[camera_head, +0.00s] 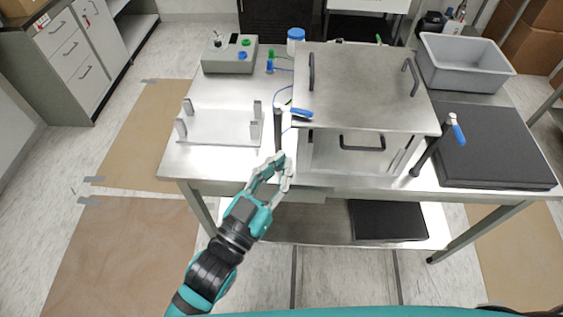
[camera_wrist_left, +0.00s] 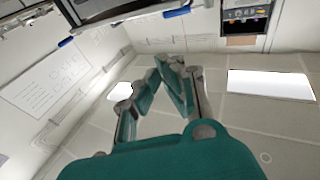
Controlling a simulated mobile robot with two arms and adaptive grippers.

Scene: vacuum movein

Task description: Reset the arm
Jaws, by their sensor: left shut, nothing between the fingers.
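My left gripper (camera_head: 283,163) is at the front edge of the white table (camera_head: 190,165), just left of the metal vacuum chamber (camera_head: 375,85). Its fingers are teal and grey and closed together with nothing between them. It also shows in the left wrist view (camera_wrist_left: 163,65), tips meeting, with wall and ceiling surfaces behind. My left arm reaches up from the bottom of the head view. My right gripper is not in view.
A white stand with upright posts (camera_head: 220,127) and a grey control box (camera_head: 229,55) are on the table's left side. A grey bin (camera_head: 465,63) and a black slab (camera_head: 495,145) are on the right. Floor in front is open.

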